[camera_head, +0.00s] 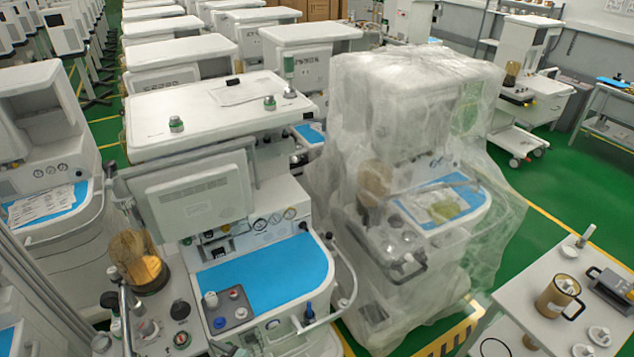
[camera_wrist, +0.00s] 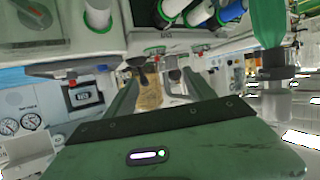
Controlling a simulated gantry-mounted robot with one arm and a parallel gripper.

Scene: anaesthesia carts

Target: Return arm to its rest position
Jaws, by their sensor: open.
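My gripper (camera_wrist: 158,72) shows in the wrist view, with its green body across the bottom and two fingers reaching up the middle. The fingers are apart, so it is open. A tan thing (camera_wrist: 150,93) shows in the gap between them; I see nothing clearly held, and its distance is hard to tell. I cannot make out my gripper in the head view, so its place among the carts is unclear there.
In the head view, an anaesthesia cart with a blue top (camera_head: 265,272) stands in front. A plastic-wrapped cart (camera_head: 420,150) is beside it. A white side table (camera_head: 530,290) holds a mug (camera_head: 558,297) at lower right. Green floor (camera_head: 590,190) is open at right.

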